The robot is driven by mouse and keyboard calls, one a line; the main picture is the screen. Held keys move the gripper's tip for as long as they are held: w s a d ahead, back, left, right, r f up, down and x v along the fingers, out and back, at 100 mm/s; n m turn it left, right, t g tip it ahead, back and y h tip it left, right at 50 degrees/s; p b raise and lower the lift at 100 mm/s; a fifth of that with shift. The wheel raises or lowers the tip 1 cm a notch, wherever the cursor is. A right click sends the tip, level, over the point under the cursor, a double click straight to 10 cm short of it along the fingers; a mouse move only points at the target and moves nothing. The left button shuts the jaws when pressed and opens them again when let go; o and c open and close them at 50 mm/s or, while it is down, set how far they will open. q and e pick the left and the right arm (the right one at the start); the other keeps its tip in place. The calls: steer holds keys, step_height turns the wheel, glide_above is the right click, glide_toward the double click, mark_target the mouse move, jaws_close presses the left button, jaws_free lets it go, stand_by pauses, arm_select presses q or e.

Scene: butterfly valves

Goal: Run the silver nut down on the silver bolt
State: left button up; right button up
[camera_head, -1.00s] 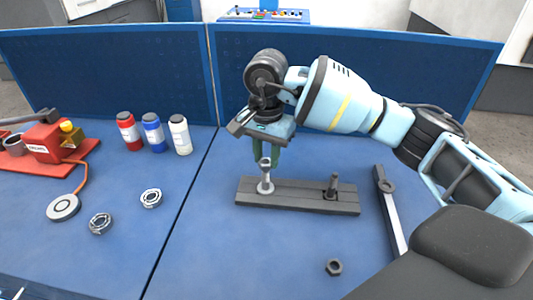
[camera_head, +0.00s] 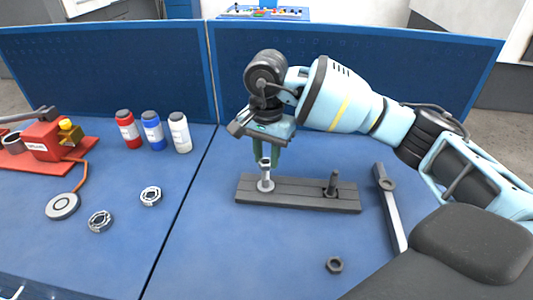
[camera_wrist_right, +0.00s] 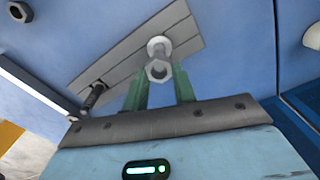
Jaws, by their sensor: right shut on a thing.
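The silver bolt (camera_head: 265,181) stands upright near the left end of a grey bar on the table. The silver nut (camera_head: 265,163) is at the top of the bolt, between the green fingertips of my right gripper (camera_head: 267,153). My right gripper points down and is shut on the nut. In the right wrist view the nut (camera_wrist_right: 157,70) shows between the two fingers, with the bolt's round base (camera_wrist_right: 160,46) behind it. How far the nut sits on the thread cannot be told. My left gripper is not in view.
The grey bar (camera_head: 300,197) also carries a dark bolt (camera_head: 333,183) at its right. A dark nut (camera_head: 334,265) lies in front. A wrench (camera_head: 391,210) lies to the right. Bearings (camera_head: 151,196), bottles (camera_head: 153,132) and a red device (camera_head: 45,143) are left. A blue partition (camera_head: 350,100) stands behind.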

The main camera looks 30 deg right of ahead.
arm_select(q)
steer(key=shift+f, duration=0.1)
arm_select(e)
steer(key=shift+f, duration=0.45)
stand_by(0.7)
